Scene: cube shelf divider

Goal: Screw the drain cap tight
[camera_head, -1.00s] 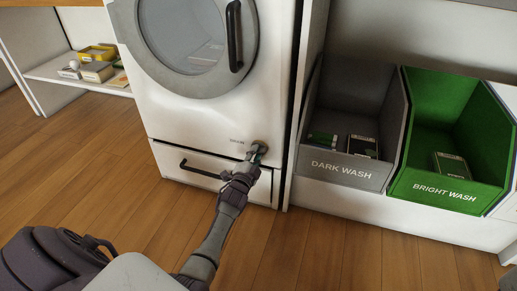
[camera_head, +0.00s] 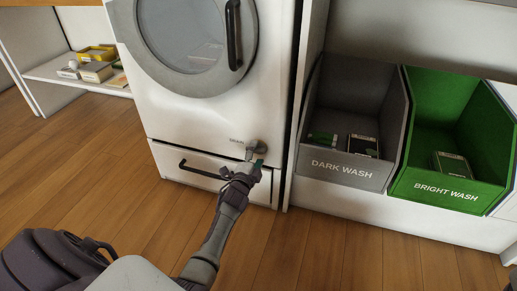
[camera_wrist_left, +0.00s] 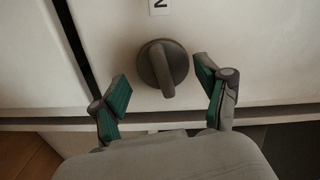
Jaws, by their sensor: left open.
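The drain cap (camera_wrist_left: 162,66) is a round grey knob with a raised grip bar, set in the white front of the washing machine. In the wrist view its bar stands nearly upright, tilted slightly. In the head view the cap (camera_head: 258,147) sits low on the machine, right of a small printed label. My left gripper (camera_wrist_left: 168,90) is open, with its green-padded fingers on either side of the cap, apart from it. In the head view the left gripper (camera_head: 250,165) is just below and in front of the cap. My right gripper is not in view.
A drawer with a black handle (camera_head: 197,170) lies below and left of the cap. The machine's round door (camera_head: 185,40) is above. A grey dark-wash bin (camera_head: 345,165) and a green bright-wash bin (camera_head: 440,190) stand to the right. The wooden floor (camera_head: 110,200) is clear.

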